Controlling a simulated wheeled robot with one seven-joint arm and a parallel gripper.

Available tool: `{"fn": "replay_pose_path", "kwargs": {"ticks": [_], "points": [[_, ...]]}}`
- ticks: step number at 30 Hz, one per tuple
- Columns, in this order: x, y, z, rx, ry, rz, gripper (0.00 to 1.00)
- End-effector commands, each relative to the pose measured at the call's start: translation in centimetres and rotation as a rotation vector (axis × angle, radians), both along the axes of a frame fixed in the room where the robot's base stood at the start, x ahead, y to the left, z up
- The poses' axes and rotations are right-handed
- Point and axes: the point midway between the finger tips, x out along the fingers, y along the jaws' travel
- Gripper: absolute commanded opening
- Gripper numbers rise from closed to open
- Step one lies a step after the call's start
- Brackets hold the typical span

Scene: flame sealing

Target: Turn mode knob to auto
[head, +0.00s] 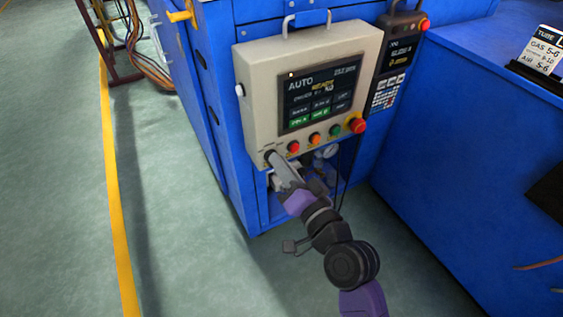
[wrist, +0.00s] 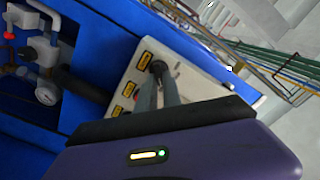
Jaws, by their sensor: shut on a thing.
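The mode knob (wrist: 157,67) is a small black knob on the lower left corner of the beige control panel, and it also shows in the head view (head: 269,154). My gripper (head: 274,160) reaches up to that corner from below, and its two grey fingers (wrist: 158,82) are shut on the knob in the wrist view. The fingers hide much of the knob, and I cannot read its pointer. The beige control panel (head: 258,100) has a dark screen (head: 318,93) with the word AUTO at its top left.
Red, orange and green buttons (head: 315,138) and a red emergency stop (head: 357,125) line the panel's lower edge. A dark keypad unit (head: 398,60) hangs to the right. Pipes and a gauge (wrist: 46,93) sit below the panel. Green floor (head: 180,220) lies open at left.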

Motion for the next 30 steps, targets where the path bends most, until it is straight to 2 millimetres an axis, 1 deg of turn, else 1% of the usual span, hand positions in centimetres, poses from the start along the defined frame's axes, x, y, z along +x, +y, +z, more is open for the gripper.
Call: {"fn": "replay_pose_path", "kwargs": {"ticks": [11,12,14,15,25,28,30], "points": [[0.1,-0.1,0.1,0.006,0.0,-0.003,0.0],[0.1,-0.1,0.1,0.006,0.0,-0.003,0.16],[0.1,-0.1,0.1,0.005,0.001,-0.002,0.28],[0.1,-0.1,0.1,0.004,0.001,-0.002,0.32],[-0.1,-0.1,0.0,0.004,0.003,-0.001,0.32],[-0.8,-0.6,-0.1,0.005,0.004,-0.002,0.32],[-1.6,-1.2,-0.1,0.005,0.005,-0.004,0.32]]}}
